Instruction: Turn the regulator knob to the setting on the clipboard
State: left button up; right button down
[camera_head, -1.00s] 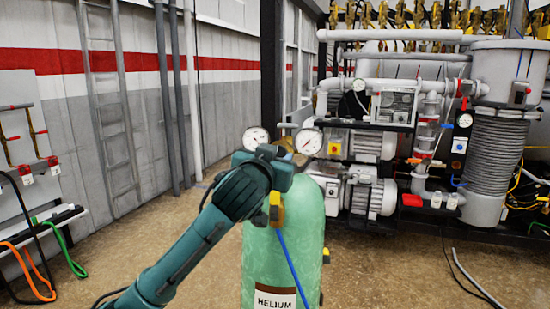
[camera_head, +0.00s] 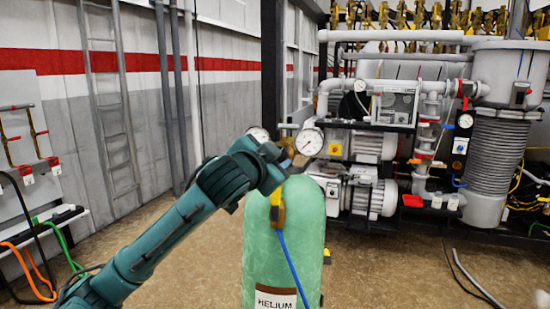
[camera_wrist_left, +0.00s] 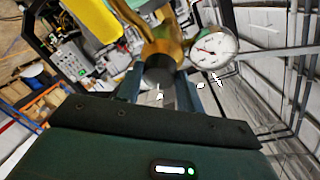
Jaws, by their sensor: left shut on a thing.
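The green helium cylinder (camera_head: 284,245) stands upright with a brass regulator (camera_head: 300,160) on top. My left gripper (camera_head: 287,165) is at the regulator, and my wrist hides most of it in the head view. In the left wrist view, the fingers of my left gripper (camera_wrist_left: 160,92) are shut on the dark, round regulator knob (camera_wrist_left: 159,70), in front of the brass body (camera_wrist_left: 162,48). A white gauge (camera_head: 310,141) faces the head camera; a second gauge (camera_head: 259,133) is partly covered by my arm. One gauge (camera_wrist_left: 214,47) shows beside the knob in the wrist view. I cannot make out a clipboard. My right gripper is out of view.
A yellow tag (camera_head: 277,212) and a blue hose (camera_head: 290,262) hang down the cylinder's front. Pumps and pipework (camera_head: 370,190) stand behind it to the right. A ladder (camera_head: 108,100) is on the left wall. The floor right of the cylinder is mostly clear.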

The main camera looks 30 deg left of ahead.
pick_arm(q)
jog(key=shift+r+m+g+h, duration=0.1)
jog(key=shift+m+g+h, duration=0.3)
jog(key=shift+m, duration=1.5)
jog(key=shift+r+m+g+h, duration=0.1)
jog(key=shift+m+g+h, duration=0.3)
jog(key=shift+m, duration=1.5)
jog(key=o, duration=1)
jog(key=b+v, duration=0.2)
jog(key=v, duration=1.1)
jog(key=shift+d, duration=0.1)
